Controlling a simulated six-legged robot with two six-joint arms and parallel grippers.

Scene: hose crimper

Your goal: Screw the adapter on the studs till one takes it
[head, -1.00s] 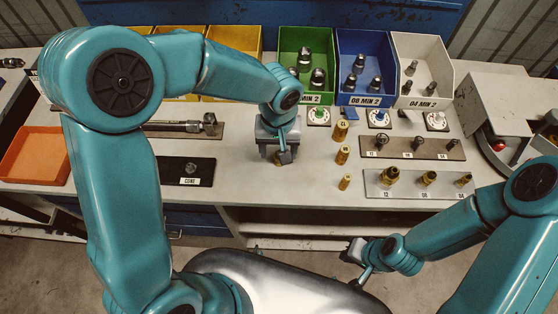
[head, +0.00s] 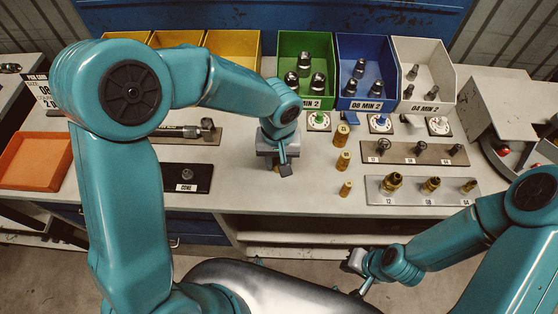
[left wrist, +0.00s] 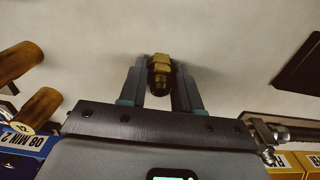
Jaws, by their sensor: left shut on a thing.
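A brass adapter (left wrist: 160,75) with a hex part and a round end is between the jaws of my left gripper (left wrist: 160,92), which is shut on it. In the head view my left gripper (head: 277,165) points down close above the middle of the bench, hiding most of the adapter. Several brass fittings, labelled 12, 08 and 04, stand upright on a light plate (head: 410,198) at the front right; which are the studs I cannot tell. Behind it, a brown plate (head: 400,158) bears dark knobbed pieces with labels. My right gripper (head: 356,262) is low in front of the bench, clear of it; its jaws are too small to read.
Brass cylinders (head: 342,135) stand between my left gripper and the plates. Green (head: 290,42), blue (head: 365,44) and white bins (head: 421,46) with fittings line the back. A black CONE mat (head: 200,172) and an orange tray (head: 33,162) lie left.

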